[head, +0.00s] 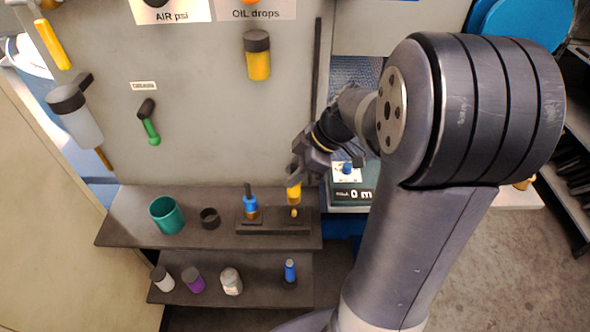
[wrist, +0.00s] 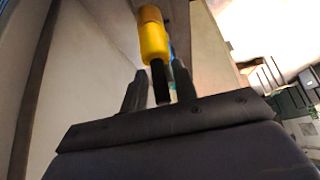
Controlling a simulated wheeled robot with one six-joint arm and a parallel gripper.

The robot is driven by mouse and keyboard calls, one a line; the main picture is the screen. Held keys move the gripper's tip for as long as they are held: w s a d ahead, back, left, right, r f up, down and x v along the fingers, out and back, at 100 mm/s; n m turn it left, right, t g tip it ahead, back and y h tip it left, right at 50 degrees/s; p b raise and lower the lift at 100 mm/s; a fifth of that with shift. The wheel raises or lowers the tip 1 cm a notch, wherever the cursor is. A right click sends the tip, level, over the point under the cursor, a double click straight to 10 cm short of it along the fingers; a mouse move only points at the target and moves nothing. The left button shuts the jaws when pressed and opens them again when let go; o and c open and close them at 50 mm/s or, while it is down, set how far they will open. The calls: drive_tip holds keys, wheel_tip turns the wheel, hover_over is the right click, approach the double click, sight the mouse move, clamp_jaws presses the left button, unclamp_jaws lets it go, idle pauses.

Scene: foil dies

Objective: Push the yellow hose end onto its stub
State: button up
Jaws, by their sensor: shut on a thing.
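The yellow hose end (head: 294,191) is upright above the right part of a dark block (head: 273,228) on the upper shelf. A small yellowish stub (head: 294,212) shows just below it; I cannot tell whether they touch. My gripper (head: 299,174) is shut on the hose end by its dark upper part. In the wrist view the yellow sleeve (wrist: 153,38) sticks out beyond the fingertips, and the dark part (wrist: 160,84) is between the fingers (wrist: 159,88). A blue hose end (head: 250,204) stands on the left part of the block.
On the upper shelf (head: 130,225) are a teal cup (head: 166,215) and a dark ring (head: 209,217). Several small bottles and a blue item (head: 289,272) stand on the lower shelf. A grey panel (head: 205,130) rises behind. A device with a display (head: 350,193) is at the right.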

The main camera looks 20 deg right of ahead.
sight(295, 190)
drive_tip(key=shift+f+b, duration=1.5)
drive_tip(key=shift+f, duration=1.35)
drive_tip(key=shift+b, duration=1.1)
drive_tip(key=shift+f+b, duration=0.6)
drive_tip(key=shift+b, duration=0.1)
drive_tip(key=o, duration=1)
drive_tip(key=shift+o, duration=0.2)
drive_tip(key=shift+r, duration=0.1)
drive_tip(key=v, duration=1)
drive_tip(key=shift+d+r, duration=0.2)
drive_tip(key=shift+r, duration=0.1)
drive_tip(key=shift+a+f, duration=0.1)
